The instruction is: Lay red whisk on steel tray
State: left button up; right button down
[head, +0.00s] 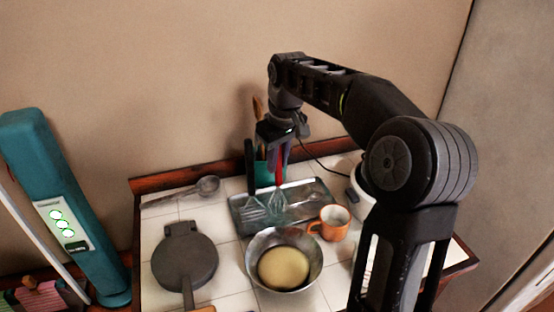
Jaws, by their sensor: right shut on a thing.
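The red whisk (278,181) hangs upright below my right gripper (279,143), which is shut on its upper handle. The whisk's wire head is over the left part of the steel tray (315,190). I cannot tell whether it touches the tray. A slotted spatula (253,208) shows at the tray's left end, its dark handle upright. My left gripper is not in view.
A steel pan (257,243) with yellowish contents and an orange mug (333,224) are in front of the tray. A dark round pan (184,262) and a ladle (207,187) are to the left. A green container (263,172) stands behind the tray.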

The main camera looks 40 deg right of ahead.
aim_at(280, 176)
jog(key=c, duration=1.3)
grip_release()
jog(key=shift+r, duration=0.55)
jog(key=r, duration=0.4)
jog(key=shift+s, duration=0.35)
notch_tip(280, 176, up, 2)
jog(key=shift+s+r+p, duration=0.15)
jog(key=shift+r+p, duration=0.05)
jog(key=shift+p, duration=0.6)
